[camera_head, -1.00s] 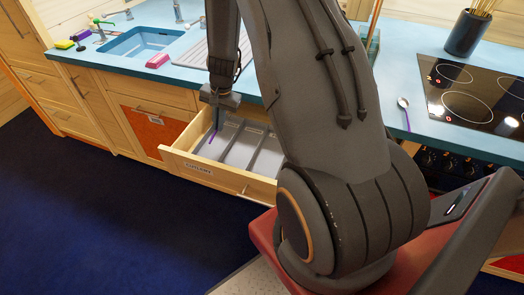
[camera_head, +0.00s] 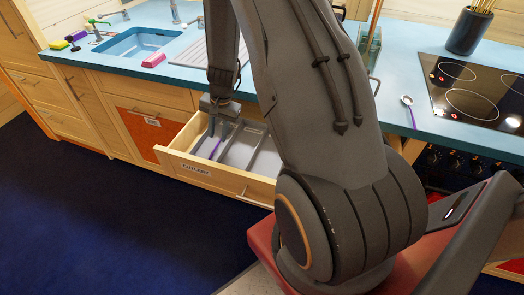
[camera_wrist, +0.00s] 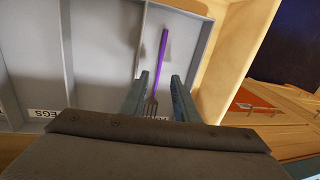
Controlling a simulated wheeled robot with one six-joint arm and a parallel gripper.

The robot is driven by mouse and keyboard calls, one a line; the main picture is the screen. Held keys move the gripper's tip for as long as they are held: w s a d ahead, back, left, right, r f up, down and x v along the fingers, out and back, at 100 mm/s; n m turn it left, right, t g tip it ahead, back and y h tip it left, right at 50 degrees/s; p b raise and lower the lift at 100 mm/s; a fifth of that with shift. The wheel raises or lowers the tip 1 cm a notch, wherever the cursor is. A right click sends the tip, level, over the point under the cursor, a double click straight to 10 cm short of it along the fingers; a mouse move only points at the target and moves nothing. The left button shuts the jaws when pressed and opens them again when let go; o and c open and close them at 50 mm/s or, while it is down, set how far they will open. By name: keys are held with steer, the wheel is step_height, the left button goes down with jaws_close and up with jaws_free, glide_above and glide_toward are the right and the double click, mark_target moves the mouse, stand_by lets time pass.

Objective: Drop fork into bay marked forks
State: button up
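The fork (camera_wrist: 163,52), with a purple handle and grey tines, lies in a long grey bay of the open drawer, at the edge of the organiser. In the head view its purple handle (camera_head: 216,149) shows low inside the drawer. My gripper (camera_wrist: 160,76) points down over this bay, its fingers apart on either side of the fork with gaps to it. In the head view my gripper (camera_head: 217,128) is just inside the drawer. A white label (camera_wrist: 161,118) at the bay's near end is mostly hidden by my gripper, so I cannot read it fully.
The drawer front (camera_head: 225,182) carries a cutlery label. Neighbouring bays (camera_wrist: 105,50) look empty; one label ends in "EGS". A spoon (camera_head: 408,104) with a purple handle lies on the blue counter beside the hob (camera_head: 470,90). A sink (camera_head: 135,45) is at the left.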

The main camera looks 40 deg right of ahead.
step_height(320, 180, up, 8)
steer(key=s+b, duration=0.1)
steer(key=shift+s+d+f, duration=0.15)
steer(key=shift+d, duration=0.3)
stand_by(0.5)
steer(key=s+a+r+n, duration=0.5)
steer(key=s, duration=0.5)
steer(key=s+a+r+n+h, duration=0.1)
steer(key=s+a+r+n, duration=0.4)
steer(key=s, duration=0.5)
steer(key=shift+a+r+n+g, duration=0.2)
steer(key=shift+a+n+g, duration=0.1)
steer(key=shift+a, duration=0.3)
